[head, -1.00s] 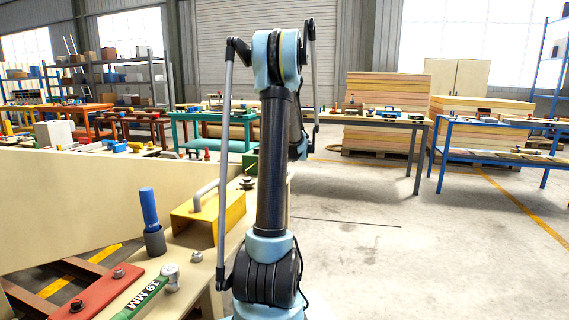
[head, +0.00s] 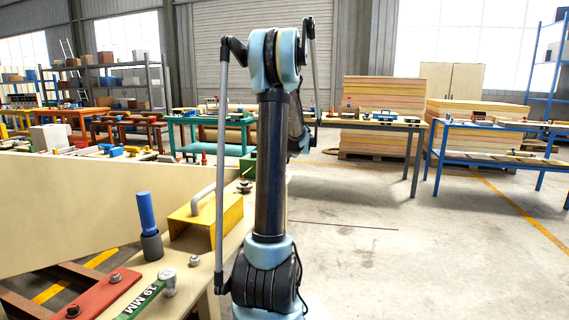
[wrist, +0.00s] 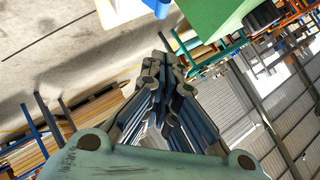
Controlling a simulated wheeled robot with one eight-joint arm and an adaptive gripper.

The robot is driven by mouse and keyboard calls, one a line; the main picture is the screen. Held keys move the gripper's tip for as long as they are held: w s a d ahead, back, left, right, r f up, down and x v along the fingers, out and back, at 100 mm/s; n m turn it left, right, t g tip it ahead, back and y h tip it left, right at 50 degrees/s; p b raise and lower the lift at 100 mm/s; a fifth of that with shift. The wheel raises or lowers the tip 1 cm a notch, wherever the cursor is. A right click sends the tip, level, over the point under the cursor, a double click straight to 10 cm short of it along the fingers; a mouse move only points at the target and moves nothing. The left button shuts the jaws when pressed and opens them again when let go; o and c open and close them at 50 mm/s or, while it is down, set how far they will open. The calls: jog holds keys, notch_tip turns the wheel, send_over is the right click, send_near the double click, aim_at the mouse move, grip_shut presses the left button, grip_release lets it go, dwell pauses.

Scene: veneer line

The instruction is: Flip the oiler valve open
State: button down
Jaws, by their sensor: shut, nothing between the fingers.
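My gripper (wrist: 162,62) shows in the wrist view, its dark fingertips together and nothing held between them. In the head view my arm stands upright in the middle and the gripper cannot be made out. I cannot pick out the oiler valve for certain in either view. A green block (wrist: 215,22) is close at the top of the wrist view, beyond the fingertips and apart from them. A green part (head: 249,165) also shows in the head view, mostly hidden behind my arm; I cannot tell if it is the same thing.
A bench at left carries a yellow box (head: 206,224) with a grey handle, a blue cylinder (head: 147,212) in a grey cup, a red plate (head: 95,293) and a green tool marked 19 MM (head: 141,298). A pale panel (head: 80,207) stands behind. The floor (head: 370,240) at right is clear.

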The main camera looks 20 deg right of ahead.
jog(key=v, duration=1)
jog(key=shift+r, duration=0.35)
jog(key=shift+w, duration=0.1)
